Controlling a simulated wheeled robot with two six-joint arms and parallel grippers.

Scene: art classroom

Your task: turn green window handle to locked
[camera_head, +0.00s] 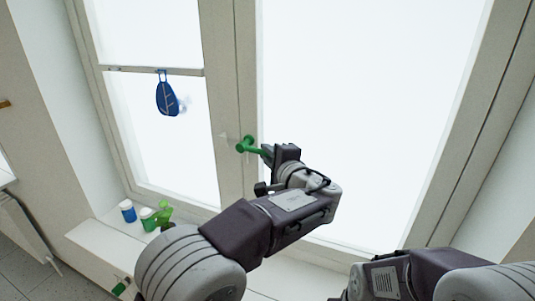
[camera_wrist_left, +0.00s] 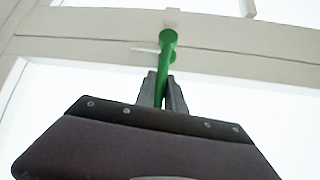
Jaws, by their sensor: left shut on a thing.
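The green window handle (camera_head: 246,146) sits on the pale window frame between the two panes in the head view. Its lever runs to the right, nearly level, towards my left gripper (camera_head: 268,152). In the left wrist view the green handle (camera_wrist_left: 168,42) runs up from between the fingers to its mount on the frame. My left gripper (camera_wrist_left: 166,90) is shut on the lever of the handle. My right arm shows at the lower right of the head view; its gripper jaws are not visible.
A blue leaf-shaped ornament (camera_head: 167,97) hangs on the left pane. A blue-and-white jar (camera_head: 128,211), a green-and-white jar (camera_head: 149,219) and a green bottle (camera_head: 164,212) stand on the white sill (camera_head: 95,236). The right pane's front is clear above my arms.

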